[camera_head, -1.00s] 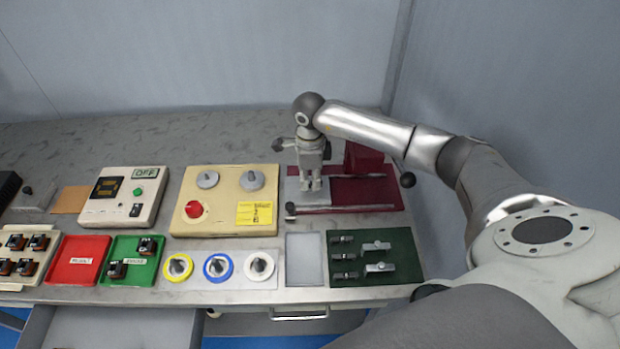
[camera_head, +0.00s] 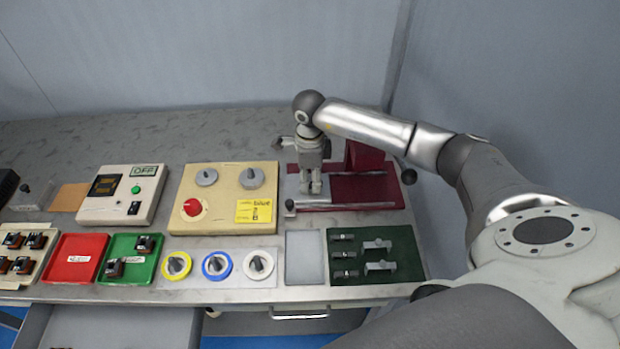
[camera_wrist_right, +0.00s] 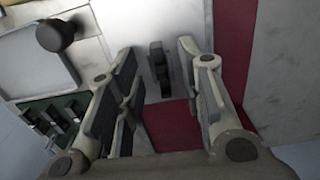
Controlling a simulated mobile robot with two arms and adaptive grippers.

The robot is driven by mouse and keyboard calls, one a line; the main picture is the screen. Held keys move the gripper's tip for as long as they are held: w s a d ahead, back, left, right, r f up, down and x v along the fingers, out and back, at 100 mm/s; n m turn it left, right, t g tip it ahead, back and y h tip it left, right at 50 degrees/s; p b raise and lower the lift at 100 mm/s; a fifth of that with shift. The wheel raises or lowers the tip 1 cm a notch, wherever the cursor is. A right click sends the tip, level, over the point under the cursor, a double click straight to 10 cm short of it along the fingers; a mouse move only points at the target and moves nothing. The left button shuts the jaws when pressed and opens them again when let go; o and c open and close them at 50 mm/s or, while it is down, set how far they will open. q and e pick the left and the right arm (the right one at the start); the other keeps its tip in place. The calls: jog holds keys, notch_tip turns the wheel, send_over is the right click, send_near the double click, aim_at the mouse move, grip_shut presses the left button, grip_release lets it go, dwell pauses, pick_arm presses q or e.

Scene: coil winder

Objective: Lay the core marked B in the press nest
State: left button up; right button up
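My right gripper (camera_head: 311,189) points down over the red press (camera_head: 370,192) at the back right. In the right wrist view its two fingers (camera_wrist_right: 160,100) stand wide apart, with nothing gripped. A dark grey core (camera_wrist_right: 158,68) shows between and beyond the fingers, lying on a pale metal surface of the press. Its mark cannot be read, and in the head view the gripper hides it. Several other grey cores (camera_head: 380,266) lie in the dark green tray (camera_head: 405,240) in front of the press. My left gripper is not in view.
A round knob (camera_wrist_right: 55,35) stands beside the gripper in the wrist view. A pale empty tray (camera_head: 305,262) lies left of the green tray. Left are a cream box with knobs (camera_head: 222,215), coloured ring spools (camera_head: 217,265) and a control box (camera_head: 118,208). An open drawer (camera_head: 110,325) is below.

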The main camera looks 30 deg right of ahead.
notch_tip(320, 180, up, 12)
jog(key=shift+f, duration=0.25)
jog(key=shift+f, duration=0.1)
dwell(0.5)
